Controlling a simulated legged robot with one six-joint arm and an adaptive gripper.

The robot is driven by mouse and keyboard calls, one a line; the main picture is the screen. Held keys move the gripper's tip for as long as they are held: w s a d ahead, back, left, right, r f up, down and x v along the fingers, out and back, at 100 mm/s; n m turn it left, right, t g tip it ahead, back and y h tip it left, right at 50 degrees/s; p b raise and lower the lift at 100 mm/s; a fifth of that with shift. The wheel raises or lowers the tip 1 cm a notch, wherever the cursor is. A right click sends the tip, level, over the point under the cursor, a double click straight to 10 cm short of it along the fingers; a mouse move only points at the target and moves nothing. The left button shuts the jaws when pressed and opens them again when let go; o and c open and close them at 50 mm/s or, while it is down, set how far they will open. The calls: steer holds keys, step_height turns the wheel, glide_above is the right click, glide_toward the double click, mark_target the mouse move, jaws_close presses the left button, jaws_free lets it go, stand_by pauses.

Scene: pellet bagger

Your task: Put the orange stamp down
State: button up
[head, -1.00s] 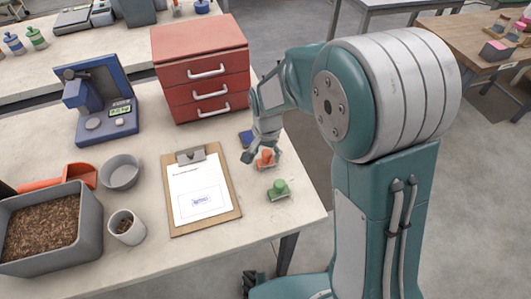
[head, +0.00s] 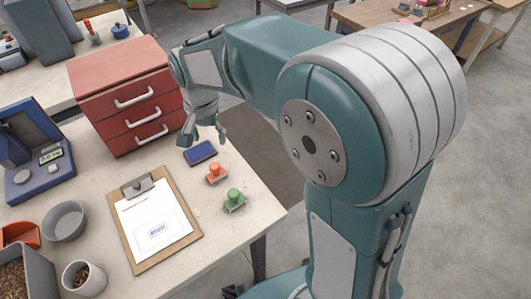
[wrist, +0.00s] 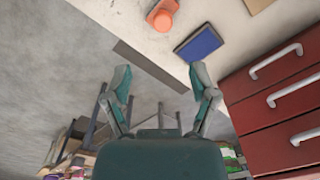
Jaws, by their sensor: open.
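The orange stamp (head: 216,173) stands on the table, between the blue ink pad (head: 200,153) and the green stamp (head: 234,200). In the wrist view the orange stamp (wrist: 162,15) is at the top, beside the blue ink pad (wrist: 199,42). My gripper (head: 205,138) is open and empty, raised above the table near the ink pad and apart from the stamp. In the wrist view its two fingers (wrist: 163,84) are spread with nothing between them.
A clipboard (head: 130,217) holds a paper with a blue stamped mark. A red drawer unit (head: 120,95) stands behind, close to my gripper. A grey bowl (head: 65,221), a pot (head: 83,279) and a blue scale device (head: 40,160) are at left.

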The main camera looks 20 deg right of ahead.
steer(key=s+d+r+n+t, duration=0.2)
steer(key=s+d, duration=0.4)
steer(key=s, duration=0.3)
steer(key=s+d+r+n+t, duration=0.3)
steer(key=s+d+r, duration=0.2)
steer(key=s, duration=0.4)
steer(key=shift+s+d+r+n, duration=0.2)
steer(key=shift+s+d+n, duration=0.1)
steer(key=shift+d, duration=0.25)
